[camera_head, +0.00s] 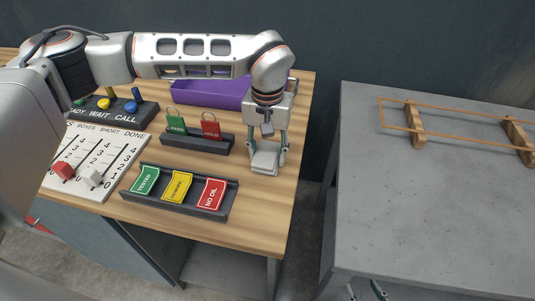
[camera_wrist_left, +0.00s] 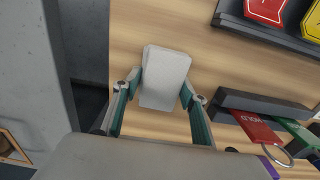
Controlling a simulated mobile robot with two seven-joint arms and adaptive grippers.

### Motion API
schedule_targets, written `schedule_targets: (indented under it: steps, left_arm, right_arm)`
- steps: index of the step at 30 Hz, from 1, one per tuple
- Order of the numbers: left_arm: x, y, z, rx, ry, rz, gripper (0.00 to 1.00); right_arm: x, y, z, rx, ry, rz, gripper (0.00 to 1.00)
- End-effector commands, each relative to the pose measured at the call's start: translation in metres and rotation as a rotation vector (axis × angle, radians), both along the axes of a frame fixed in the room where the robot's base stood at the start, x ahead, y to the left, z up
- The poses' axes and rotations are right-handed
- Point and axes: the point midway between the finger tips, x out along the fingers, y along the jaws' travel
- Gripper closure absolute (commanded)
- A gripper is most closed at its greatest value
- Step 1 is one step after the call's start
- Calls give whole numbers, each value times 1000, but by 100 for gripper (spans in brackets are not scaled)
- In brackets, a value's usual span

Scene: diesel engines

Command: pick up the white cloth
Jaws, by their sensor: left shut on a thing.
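The white cloth (camera_head: 265,158) is a small folded pad at the right part of the wooden table. My left gripper (camera_head: 268,150) points down over it and is shut on it, with a finger on either side. In the left wrist view the cloth (camera_wrist_left: 165,78) sits between the two green-grey fingers of my left gripper (camera_wrist_left: 160,92). I cannot tell whether it touches the tabletop. My right gripper (camera_head: 365,292) shows only its fingertips at the bottom edge, spread apart with nothing seen between them.
A dark tray (camera_head: 180,205) with green, yellow and red cards lies left of the cloth. A rack (camera_head: 197,142) with green and red tags stands nearer it. A purple bin (camera_head: 212,93) is behind. A gap separates the wooden table from the grey table (camera_head: 430,200).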

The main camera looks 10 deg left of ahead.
Motion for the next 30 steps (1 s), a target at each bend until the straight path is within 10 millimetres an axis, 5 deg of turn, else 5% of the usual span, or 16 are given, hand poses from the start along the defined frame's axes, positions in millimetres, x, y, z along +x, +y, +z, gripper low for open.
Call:
schedule_targets:
  steps: [10,24,30]
  left_arm:
    - [1,0,33,0,-4,0,79]
    - [1,0,150,0,-6,1,79]
    - [1,0,182,0,-3,0,79]
  right_arm:
    - [1,0,3,2,-3,0,60]
    - [2,1,9,3,-4,-1,60]
    - [2,1,12,4,-6,0,60]
